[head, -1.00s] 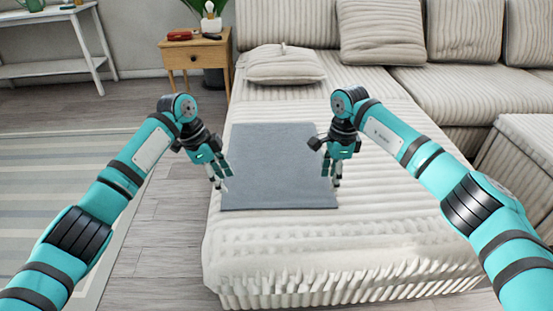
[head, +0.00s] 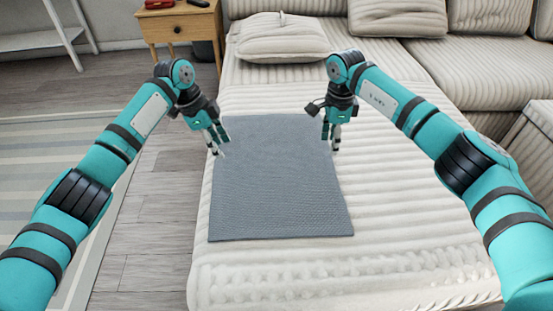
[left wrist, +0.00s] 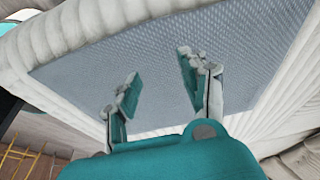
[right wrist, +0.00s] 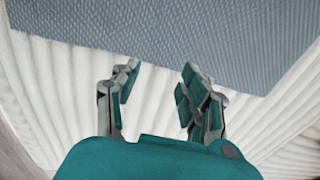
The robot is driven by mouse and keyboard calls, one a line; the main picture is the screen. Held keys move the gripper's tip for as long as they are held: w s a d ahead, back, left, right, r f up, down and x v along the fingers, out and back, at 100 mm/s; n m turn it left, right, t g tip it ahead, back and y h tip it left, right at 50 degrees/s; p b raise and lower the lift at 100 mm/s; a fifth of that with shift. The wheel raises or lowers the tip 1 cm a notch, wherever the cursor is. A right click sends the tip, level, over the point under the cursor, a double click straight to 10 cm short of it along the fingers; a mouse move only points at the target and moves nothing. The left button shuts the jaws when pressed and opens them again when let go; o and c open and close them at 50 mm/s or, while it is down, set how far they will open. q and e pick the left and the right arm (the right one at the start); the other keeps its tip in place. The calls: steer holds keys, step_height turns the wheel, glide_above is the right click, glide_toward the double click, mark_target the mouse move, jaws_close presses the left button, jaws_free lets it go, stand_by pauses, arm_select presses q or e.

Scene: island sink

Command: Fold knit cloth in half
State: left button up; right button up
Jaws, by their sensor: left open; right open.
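The grey-blue knit cloth (head: 275,185) lies flat and spread out on the cream ribbed sofa seat in the head view. My left gripper (head: 219,150) is open and empty by the cloth's left edge, toward its far end. In the left wrist view the cloth (left wrist: 150,50) spreads beyond its parted fingers (left wrist: 158,85). My right gripper (head: 331,146) is open and empty by the cloth's right edge, toward its far end. In the right wrist view the cloth (right wrist: 190,30) lies beyond its parted fingers (right wrist: 158,85). Whether any finger touches the cloth I cannot tell.
The ribbed sofa seat (head: 400,240) has free room right of the cloth. A cushion (head: 280,40) lies beyond it, and another (head: 395,18) leans at the back. A wooden side table (head: 180,25) stands at the back left. Bare floor (head: 150,220) lies left of the sofa.

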mark_target(226, 168)
arm_select(q)
steer(key=shift+f, duration=3.05)
arm_select(e)
steer(key=shift+f, duration=3)
arm_select(q)
steer(key=shift+s+f, duration=0.1)
steer(key=shift+f, duration=0.05)
arm_select(e)
steer(key=shift+f, duration=0.15)
arm_select(q)
steer(key=shift+c, duration=0.2)
arm_select(e)
steer(key=shift+c, duration=0.3)
arm_select(q)
steer(key=shift+s+f, duration=0.1)
steer(key=shift+f, duration=0.05)
steer(key=c, duration=0.8)
arm_select(e)
steer(key=shift+s+f, duration=0.1)
steer(key=shift+f, duration=0.05)
steer(key=c, duration=0.8)
arm_select(q)
jaws_close()
arm_select(e)
jaws_close()
arm_select(q)
steer(key=shift+f, duration=0.1)
steer(key=shift+r, duration=0.2)
